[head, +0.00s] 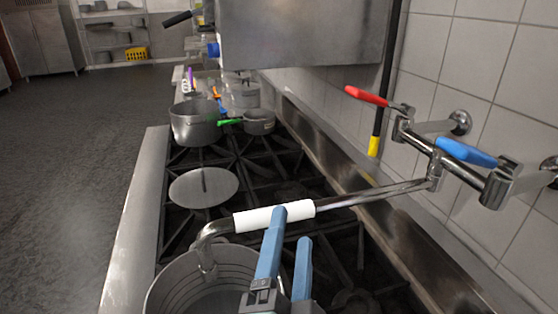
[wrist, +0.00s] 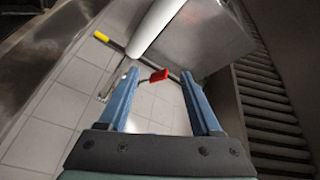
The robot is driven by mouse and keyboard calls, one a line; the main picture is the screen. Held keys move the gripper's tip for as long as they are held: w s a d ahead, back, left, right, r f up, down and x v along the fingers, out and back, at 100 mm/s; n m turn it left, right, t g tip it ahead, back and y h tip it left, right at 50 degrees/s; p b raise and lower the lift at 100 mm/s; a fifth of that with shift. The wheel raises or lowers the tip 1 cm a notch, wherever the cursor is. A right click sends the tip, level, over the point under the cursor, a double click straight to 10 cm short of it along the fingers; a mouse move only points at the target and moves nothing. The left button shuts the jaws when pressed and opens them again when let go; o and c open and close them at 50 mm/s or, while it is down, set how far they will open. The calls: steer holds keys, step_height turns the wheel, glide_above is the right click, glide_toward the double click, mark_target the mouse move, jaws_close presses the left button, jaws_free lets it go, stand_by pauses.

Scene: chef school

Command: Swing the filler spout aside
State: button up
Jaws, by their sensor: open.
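The filler spout (head: 365,195) is a chrome pipe reaching out from the wall tap (head: 432,148) across the stove. It has a white sleeve (head: 250,219), and its downturned end (head: 206,250) hangs over a large grey pot (head: 165,300). The tap has a red lever (head: 366,96) and a blue lever (head: 466,153). My gripper (head: 291,227) is open beside the sleeve; one blue finger overlaps it in the head view. In the wrist view the white sleeve (wrist: 158,22) shows beyond my open gripper (wrist: 160,74), and the red lever (wrist: 159,75) appears between the fingers. Contact cannot be told.
The black burner grates (head: 240,170) hold a round metal disc (head: 203,187), a grey pot (head: 194,125) and a smaller pan (head: 259,122) farther back. A metal hood (head: 300,35) hangs above. The tiled wall (head: 480,60) bounds the right; open floor (head: 80,170) lies left.

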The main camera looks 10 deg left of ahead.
steer(key=s+a+m+g+p, duration=0.2)
steer(key=s+m+g+p, duration=0.25)
steer(key=p, duration=0.45)
steer(key=shift+t, duration=0.55)
steer(key=shift+f+p+x, duration=0.2)
steer(key=shift+p+x, duration=1)
steer(key=shift+x, duration=2.05)
steer(key=shift+f+p+x, duration=0.2)
steer(key=shift+p+x, duration=0.95)
steer(key=shift+x, duration=2.15)
steer(key=shift+s+a, duration=0.1)
steer(key=shift+s, duration=0.05)
steer(key=shift+c, duration=0.2)
jaws_close()
